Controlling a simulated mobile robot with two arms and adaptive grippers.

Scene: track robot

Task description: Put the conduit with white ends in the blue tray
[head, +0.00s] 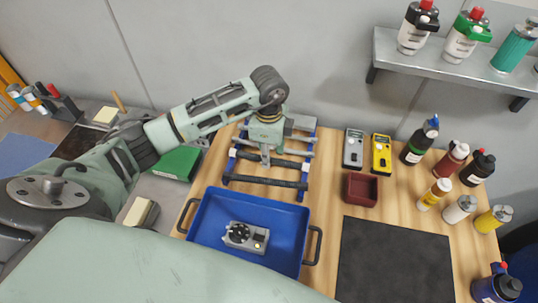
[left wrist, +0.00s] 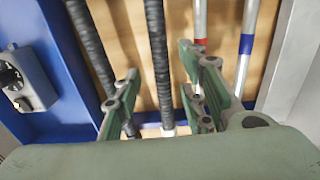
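Several conduits lie across a blue rack (head: 306,189) on the wooden bench. A black ribbed conduit with white ends (head: 290,163) is second from the tray; in the left wrist view (left wrist: 157,55) one white end shows low down. A plain black conduit (head: 262,181) lies nearer the tray. My left gripper (head: 266,156) is over the rack; in the left wrist view its open, empty fingers (left wrist: 158,95) stand on either side of the white-ended conduit. Contact cannot be told. The blue tray (head: 208,217) stands in front of the rack and holds a grey device (head: 246,237). My right gripper is out of view.
Grey (head: 353,148) and yellow (head: 381,154) meters and a dark red box (head: 361,189) stand right of the rack. A black mat (head: 394,262) and several bottles lie farther right. A shelf (head: 440,62) hangs on the wall. Metal conduits (left wrist: 247,45) lie beside the fingers.

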